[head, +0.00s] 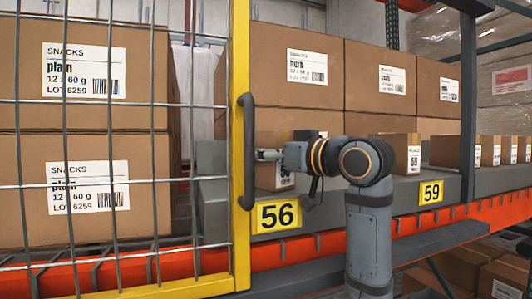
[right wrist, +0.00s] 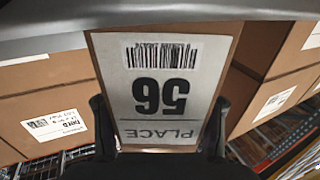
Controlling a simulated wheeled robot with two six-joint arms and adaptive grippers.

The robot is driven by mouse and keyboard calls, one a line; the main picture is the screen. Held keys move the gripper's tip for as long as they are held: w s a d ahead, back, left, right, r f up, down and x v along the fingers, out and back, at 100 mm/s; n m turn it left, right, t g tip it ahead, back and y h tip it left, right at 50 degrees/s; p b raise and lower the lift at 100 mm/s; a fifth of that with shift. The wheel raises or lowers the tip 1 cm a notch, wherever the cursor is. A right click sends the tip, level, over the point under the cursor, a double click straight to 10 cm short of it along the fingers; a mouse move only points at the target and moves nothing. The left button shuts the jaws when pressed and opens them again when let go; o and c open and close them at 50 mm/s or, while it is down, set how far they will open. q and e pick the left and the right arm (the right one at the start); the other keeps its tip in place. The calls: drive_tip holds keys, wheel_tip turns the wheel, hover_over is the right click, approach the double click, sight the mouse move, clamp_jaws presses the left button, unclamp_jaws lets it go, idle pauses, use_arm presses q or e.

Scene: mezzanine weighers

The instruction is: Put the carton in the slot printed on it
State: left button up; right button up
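The small brown carton (head: 268,178) is at the slot above the yellow 56 sign (head: 275,215), just right of the yellow gate post. In the right wrist view the carton (right wrist: 218,48) fills the middle, and its white label reads PLACE 56, upside down. My right gripper (head: 268,155) reaches in from the right, with its dark fingers (right wrist: 158,125) against both sides of the carton. I cannot tell whether the carton's base rests on the grey shelf. My left gripper is not in view.
A wire mesh gate (head: 242,268) with a yellow frame and dark handle (head: 246,150) stands close left of the carton. Large herb cartons (head: 265,70) are stacked behind. Another small carton (head: 398,150) stands near the 59 sign (head: 431,192). Several more small cartons line the shelf at right.

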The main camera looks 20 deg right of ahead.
drive_tip(key=o, duration=0.3)
drive_tip(key=shift+a, duration=0.1)
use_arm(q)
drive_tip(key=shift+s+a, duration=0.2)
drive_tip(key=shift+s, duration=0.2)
use_arm(e)
drive_tip(key=shift+o, duration=0.2)
drive_tip(key=b+v, duration=0.1)
drive_tip(key=v, duration=0.1)
drive_tip(key=b+v, duration=0.1)
drive_tip(key=b, duration=0.1)
drive_tip(key=b+v, duration=0.1)
drive_tip(key=v, duration=0.1)
drive_tip(key=shift+s+d+f, duration=0.2)
drive_tip(key=shift+f, duration=0.1)
use_arm(q)
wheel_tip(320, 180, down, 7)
drive_tip(key=b, duration=0.3)
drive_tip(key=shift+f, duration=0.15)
use_arm(e)
drive_tip(key=v, duration=0.6)
drive_tip(key=shift+s+r, duration=0.2)
drive_tip(key=shift+r, duration=0.25)
